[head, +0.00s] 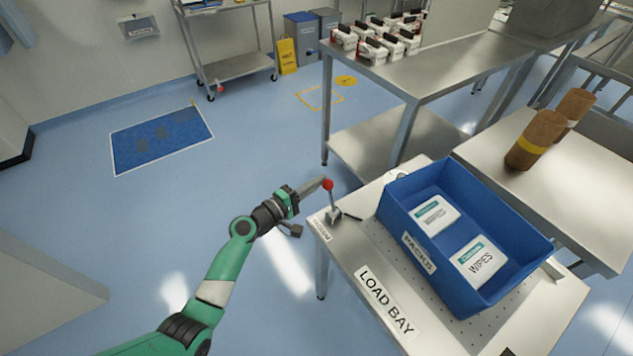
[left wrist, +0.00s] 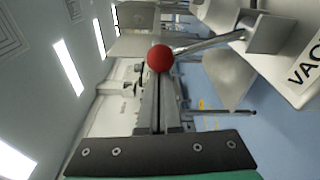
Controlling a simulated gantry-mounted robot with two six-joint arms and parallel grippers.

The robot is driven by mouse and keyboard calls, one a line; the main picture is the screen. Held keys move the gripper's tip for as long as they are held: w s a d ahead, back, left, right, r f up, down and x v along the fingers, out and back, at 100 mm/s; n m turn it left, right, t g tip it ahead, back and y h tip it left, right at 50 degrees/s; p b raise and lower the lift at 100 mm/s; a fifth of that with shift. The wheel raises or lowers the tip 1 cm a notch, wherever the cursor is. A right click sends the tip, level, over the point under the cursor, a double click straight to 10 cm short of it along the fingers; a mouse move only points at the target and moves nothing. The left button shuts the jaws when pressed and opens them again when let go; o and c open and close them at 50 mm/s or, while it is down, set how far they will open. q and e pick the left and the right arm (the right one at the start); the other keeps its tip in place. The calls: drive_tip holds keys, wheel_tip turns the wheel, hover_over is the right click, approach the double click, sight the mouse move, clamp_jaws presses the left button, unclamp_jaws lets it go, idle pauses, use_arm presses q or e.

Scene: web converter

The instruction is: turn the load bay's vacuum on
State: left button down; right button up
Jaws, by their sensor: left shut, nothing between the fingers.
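The vacuum lever has a red ball knob (head: 328,184) on a metal stem, and stands upright at the left corner of the load bay table (head: 385,305). A label reading VACUUM (head: 320,229) is beside its base. My left gripper (head: 318,186) is shut and empty, with its fingertips right at the knob. In the left wrist view the red knob (left wrist: 160,58) appears at the tips of the closed fingers (left wrist: 158,100); whether they touch cannot be told. My right gripper is not in view.
A blue bin labelled PACKS (head: 418,252) with two wipes packs stands on the load bay, right of the lever. A steel table (head: 440,70) with several white boxes stands behind. Brown rolls (head: 535,140) stand on a right-hand table. The floor left of the load bay is clear.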

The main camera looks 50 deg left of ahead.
sight(330, 185)
use_arm(q)
drive_tip(key=shift+d+r, duration=0.1)
drive_tip(key=shift+d, duration=0.1)
drive_tip(key=d+m, duration=0.1)
drive_tip(key=d+m+b, duration=0.1)
drive_tip(key=d+r+m+b, duration=0.1)
drive_tip(key=shift+s+m+t, duration=0.3)
drive_tip(key=shift+m, duration=0.1)
drive_tip(key=shift+s+d+m+t+h+b, duration=0.2)
drive_tip(key=shift+d+m+b, duration=0.55)
drive_tip(key=shift+d+m, duration=0.45)
drive_tip(key=shift+s+d+m+t+h+b, duration=0.1)
drive_tip(key=shift+s+d+m+b, duration=0.1)
drive_tip(key=shift+d+m+b, duration=0.8)
drive_tip(key=shift+d+m, duration=0.1)
drive_tip(key=shift+m, duration=0.2)
drive_tip(key=shift+r+p, duration=0.15)
drive_tip(key=shift+p, duration=0.15)
